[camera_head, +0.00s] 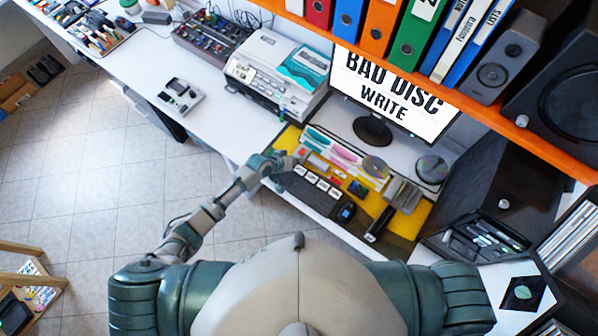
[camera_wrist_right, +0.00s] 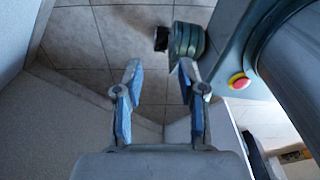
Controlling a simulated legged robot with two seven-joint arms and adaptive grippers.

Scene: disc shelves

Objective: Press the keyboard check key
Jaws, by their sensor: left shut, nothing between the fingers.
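The dark keyboard (camera_head: 318,194) lies at the front edge of the white desk, with a row of large white keys along its far side. The marks on these keys are too small to read, so I cannot tell which is the check key. My left gripper (camera_head: 297,160) is shut and empty at the keyboard's left end, close to the yellow mat; I cannot tell if it touches anything. My right gripper (camera_wrist_right: 157,66) shows in the right wrist view, its two blue-padded fingers apart with nothing between them, above tiled floor.
A monitor (camera_head: 390,88) reading "BAD DISC WRITE" stands behind the keyboard. A yellow mat (camera_head: 415,222) holds pens and discs. A printer-like machine (camera_head: 268,72) stands left. An orange shelf (camera_head: 480,113) with binders overhangs the desk.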

